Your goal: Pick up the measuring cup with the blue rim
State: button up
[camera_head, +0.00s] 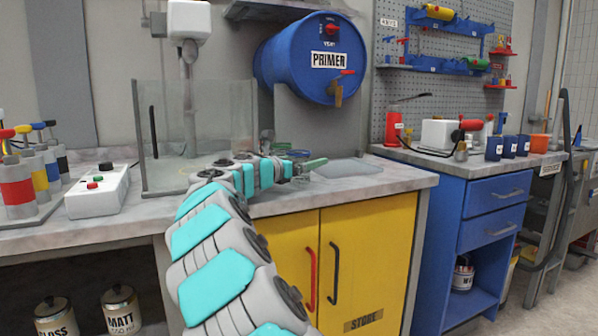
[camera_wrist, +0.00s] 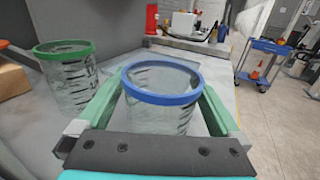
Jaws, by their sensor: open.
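The measuring cup with the blue rim (camera_wrist: 161,98) is clear, with dark marks on its wall, and stands upright in the wrist view. My gripper (camera_wrist: 163,92) is open, with one green finger on each side of this cup. I cannot tell whether either finger touches it. Its lower part is hidden by my gripper's dark front edge. A similar clear cup with a green rim (camera_wrist: 66,73) stands to the left, outside the fingers. In the head view my gripper (camera_head: 312,164) is over the worktop, and the cups are too small and covered to make out clearly.
The grey worktop (camera_head: 395,177) has free room to the right of my gripper. A clear-walled tank (camera_head: 222,115) stands left of it. The blue primer drum (camera_head: 290,62) hangs behind. A control box (camera_head: 97,192) sits farther left.

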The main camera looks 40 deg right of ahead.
jog(key=c, duration=1.3)
